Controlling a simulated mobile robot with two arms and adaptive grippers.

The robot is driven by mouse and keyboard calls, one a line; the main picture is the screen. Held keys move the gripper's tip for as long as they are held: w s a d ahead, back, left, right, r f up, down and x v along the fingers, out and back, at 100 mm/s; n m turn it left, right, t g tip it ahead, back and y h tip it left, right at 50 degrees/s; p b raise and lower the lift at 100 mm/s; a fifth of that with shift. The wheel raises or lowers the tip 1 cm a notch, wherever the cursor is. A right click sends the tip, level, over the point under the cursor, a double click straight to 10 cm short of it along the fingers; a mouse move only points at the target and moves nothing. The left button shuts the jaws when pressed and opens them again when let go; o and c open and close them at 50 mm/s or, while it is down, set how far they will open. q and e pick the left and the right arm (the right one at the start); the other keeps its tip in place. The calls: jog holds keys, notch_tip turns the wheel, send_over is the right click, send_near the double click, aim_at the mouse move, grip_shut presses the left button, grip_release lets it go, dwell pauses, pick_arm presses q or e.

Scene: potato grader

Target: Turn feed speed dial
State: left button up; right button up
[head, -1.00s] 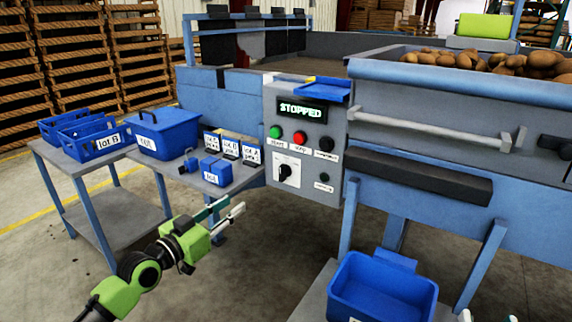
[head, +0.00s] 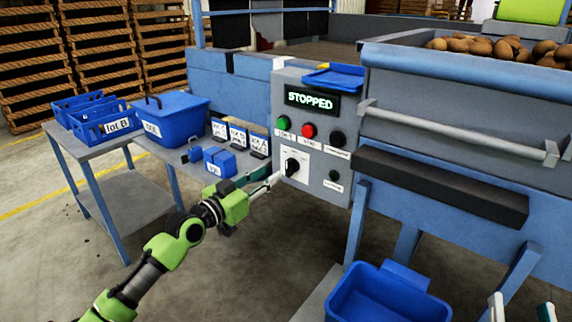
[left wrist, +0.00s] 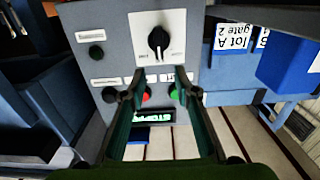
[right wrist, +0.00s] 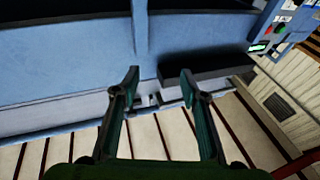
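The feed speed dial is a black knob (head: 292,167) on a white plate, low on the grey control panel (head: 318,190). In the left wrist view the dial (left wrist: 158,41) stands upside down, beyond and above my open fingertips. My left gripper (head: 274,180) is just left of and below the dial in the head view; in the left wrist view its fingers (left wrist: 155,90) are apart with nothing between them. The panel display (head: 312,101) reads STOPPED. My right gripper (right wrist: 165,85) is open and empty; its fingertips show at the head view's lower right edge (head: 521,308).
Green (head: 283,122), red (head: 309,130) and black (head: 337,138) buttons sit above the dial. A table with blue bins (head: 180,118) and lot cards is left of the panel. A blue bin (head: 388,295) stands low at right. A black bar (head: 440,185) juts from the machine.

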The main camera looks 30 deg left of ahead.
aim_at(287, 162)
pick_arm(q)
jog(key=w, duration=0.2)
jog(key=w+b, duration=0.1)
jog(key=w, duration=0.4)
jog(key=shift+w+d, duration=0.3)
jog(key=shift+w, duration=0.55)
pick_arm(e)
jog(key=s+r+t+y, duration=0.1)
jog(key=s+r+t, duration=0.3)
jog(key=r, duration=0.3)
jog(key=shift+r, duration=0.25)
pick_arm(q)
grip_shut()
